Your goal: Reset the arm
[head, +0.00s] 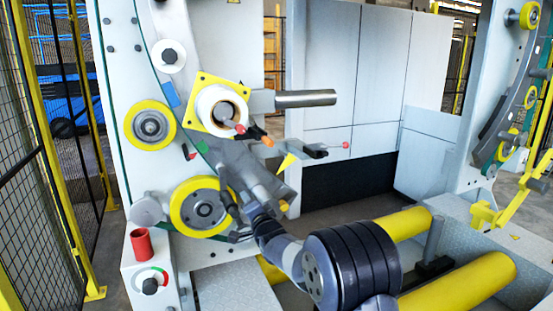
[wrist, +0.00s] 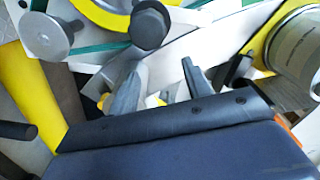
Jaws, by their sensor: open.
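My gripper (head: 240,166) is in front of the pale wrapping machine (head: 125,95), just below the white film roll (head: 222,106). In the wrist view, its two grey fingers (wrist: 160,84) stand apart with nothing gripped between them. The film roll also shows at the upper right of the wrist view (wrist: 300,50), beside the fingers and apart from them. My arm reaches up to the machine from the lower middle of the head view. It hides part of the machine behind it.
Yellow-rimmed wheels (head: 152,127) and (head: 203,207) flank my gripper on its left. A metal bar (head: 305,98) and red-tipped rods (head: 343,146) stick out to the right. Yellow rollers (head: 462,285) lie at lower right. A mesh fence (head: 35,150) bounds the left.

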